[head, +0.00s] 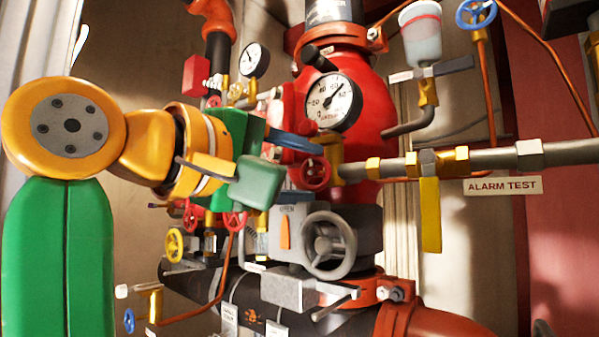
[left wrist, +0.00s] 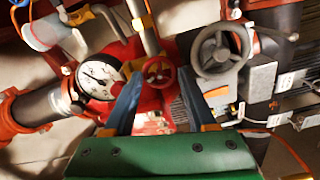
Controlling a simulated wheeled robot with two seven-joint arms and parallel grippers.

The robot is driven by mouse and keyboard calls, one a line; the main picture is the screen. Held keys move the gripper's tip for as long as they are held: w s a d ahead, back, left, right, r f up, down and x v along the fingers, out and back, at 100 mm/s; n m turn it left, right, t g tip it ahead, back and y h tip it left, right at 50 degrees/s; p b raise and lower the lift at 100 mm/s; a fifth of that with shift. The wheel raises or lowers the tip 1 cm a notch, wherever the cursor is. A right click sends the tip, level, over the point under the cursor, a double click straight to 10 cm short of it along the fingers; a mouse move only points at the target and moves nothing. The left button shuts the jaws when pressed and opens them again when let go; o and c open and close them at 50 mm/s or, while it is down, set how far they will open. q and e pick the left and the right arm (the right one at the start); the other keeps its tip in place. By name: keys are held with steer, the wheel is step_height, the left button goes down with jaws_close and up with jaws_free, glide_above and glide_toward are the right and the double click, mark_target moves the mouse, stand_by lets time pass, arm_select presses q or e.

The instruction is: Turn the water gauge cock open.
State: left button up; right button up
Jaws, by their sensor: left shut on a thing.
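A round white-faced gauge (head: 333,101) is mounted in front of the large red riser body. It also shows at the left in the left wrist view (left wrist: 100,80). Just below it is the cock's small red handwheel (head: 312,173). My left gripper (head: 306,166) reaches in from the left, its green body beside the wheel and one blue finger visible above it. In the left wrist view the red handwheel (left wrist: 158,72) lies between the tips of the two blue fingers (left wrist: 160,78). The gripper is shut on it. Its lower finger is mostly hidden in the head view.
A large grey handwheel (head: 329,244) stands close below. A grey pipe with brass fittings (head: 455,160) runs right, with a yellow lever (head: 430,215) hanging from it. A smaller gauge (head: 254,59) and several valves crowd behind my arm. An "ALARM TEST" sign (head: 502,186) is at the right.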

stand_by(0.4)
arm_select(q)
steer(key=o, duration=1.4)
